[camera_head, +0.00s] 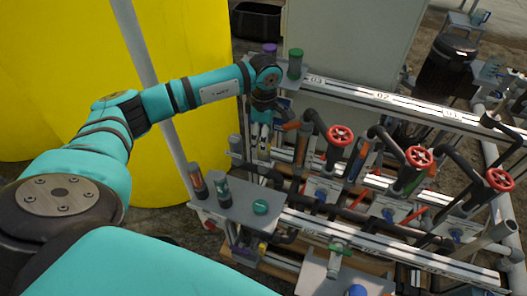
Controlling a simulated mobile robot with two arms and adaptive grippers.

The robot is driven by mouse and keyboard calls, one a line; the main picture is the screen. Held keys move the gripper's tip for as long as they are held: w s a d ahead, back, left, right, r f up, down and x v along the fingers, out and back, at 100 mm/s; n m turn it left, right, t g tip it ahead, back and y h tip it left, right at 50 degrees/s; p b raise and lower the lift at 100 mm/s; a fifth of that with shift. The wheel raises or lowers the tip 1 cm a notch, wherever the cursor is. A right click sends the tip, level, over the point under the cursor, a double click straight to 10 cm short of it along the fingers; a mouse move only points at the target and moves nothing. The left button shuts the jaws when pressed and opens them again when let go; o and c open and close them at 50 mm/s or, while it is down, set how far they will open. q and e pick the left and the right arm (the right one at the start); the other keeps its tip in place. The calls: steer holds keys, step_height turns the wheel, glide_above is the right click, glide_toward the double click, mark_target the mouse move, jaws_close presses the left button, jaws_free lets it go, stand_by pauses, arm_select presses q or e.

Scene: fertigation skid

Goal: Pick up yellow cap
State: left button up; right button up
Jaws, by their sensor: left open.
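My left gripper (259,154) hangs pointing down at the left end of the pipe rack, beyond the small grey shelf. It is open, and its fingertips are small and partly lost among the pipes. I cannot make out a yellow cap for certain; it may be hidden by the gripper or too small to tell. My right gripper is not in view.
The grey shelf (238,198) holds a red-brown container (196,181), a dark teal container (222,191) and a green cap (260,207). Red handwheels (340,135) and dark pipes crowd the right. A large yellow tank (195,50) stands behind my arm.

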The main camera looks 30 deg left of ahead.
arm_select(q)
step_height(320, 180, down, 4)
steer(key=shift+f+b, duration=0.1)
steer(key=shift+b, duration=0.85)
steer(key=shift+c, duration=0.5)
steer(key=c, duration=0.8)
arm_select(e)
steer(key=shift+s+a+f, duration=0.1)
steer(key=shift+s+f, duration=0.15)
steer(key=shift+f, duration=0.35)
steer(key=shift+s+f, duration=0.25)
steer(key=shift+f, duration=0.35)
arm_select(q)
steer(key=shift+r, duration=0.3)
